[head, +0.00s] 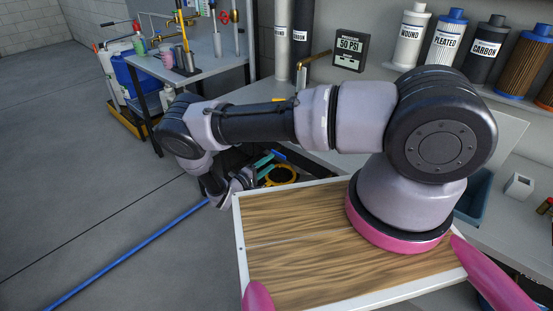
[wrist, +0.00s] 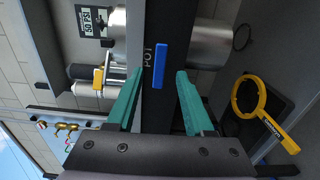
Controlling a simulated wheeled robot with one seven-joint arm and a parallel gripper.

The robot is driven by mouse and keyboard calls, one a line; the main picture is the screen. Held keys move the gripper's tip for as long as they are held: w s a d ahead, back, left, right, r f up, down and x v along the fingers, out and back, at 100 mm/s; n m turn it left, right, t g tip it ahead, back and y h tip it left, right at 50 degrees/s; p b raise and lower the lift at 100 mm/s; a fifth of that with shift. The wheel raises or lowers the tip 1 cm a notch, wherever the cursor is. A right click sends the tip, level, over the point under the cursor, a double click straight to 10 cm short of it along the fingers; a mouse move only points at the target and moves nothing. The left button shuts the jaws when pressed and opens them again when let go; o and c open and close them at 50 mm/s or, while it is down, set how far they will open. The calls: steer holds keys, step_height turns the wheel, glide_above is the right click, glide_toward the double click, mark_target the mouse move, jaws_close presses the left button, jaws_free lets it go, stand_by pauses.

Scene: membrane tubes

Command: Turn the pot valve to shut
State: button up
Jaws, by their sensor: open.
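The pot valve shows in the wrist view as a blue lever handle (wrist: 158,65) on a dark upright panel (wrist: 170,20) marked "POT". The handle runs nearly lengthwise between my fingers in the picture. My gripper (wrist: 159,76) is open, with one teal finger on each side of the handle and a visible gap to both. I cannot tell how deep the handle lies between them. In the head view my gripper (head: 266,165) is low beyond the wooden board, and a bit of the blue handle (head: 278,156) shows beside its fingers. My arm hides part of the area.
A yellow ring wrench (wrist: 262,115) is to the right of my fingers in the wrist view. A metal cylinder (wrist: 210,44) stands behind the panel. A 50 PSI sign (head: 350,50) and filter cartridges (head: 447,38) are at the back. Open floor (head: 80,200) lies left.

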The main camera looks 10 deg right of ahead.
steer(key=shift+v, duration=2.1)
steer(key=shift+w+r, duration=0.1)
steer(key=d+r+m+g+y, duration=0.2)
steer(key=r+m+g+y, duration=0.15)
steer(key=r, duration=0.85)
steer(key=s+d+r+m+g+y, duration=0.1)
steer(key=d+r+m+g+y, duration=0.2)
steer(key=r, duration=0.9)
steer(key=d+r+m+g+y, duration=0.25)
steer(key=r+g, duration=0.25)
steer(key=r, duration=0.6)
steer(key=s+d+r+m+t+y, duration=0.1)
steer(key=s+d+r+t+y, duration=0.2)
steer(key=s+r, duration=0.8)
steer(key=s+d+r+m+t+y, duration=0.1)
steer(key=s+d+r+t+y, duration=0.2)
steer(key=s+r, duration=0.7)
step_height(320, 180, up, 5)
steer(key=shift+s+d+f+m+t+y, duration=0.25)
steer(key=shift+s+d+m+t+y, duration=0.1)
steer(key=shift+t+y, duration=0.6)
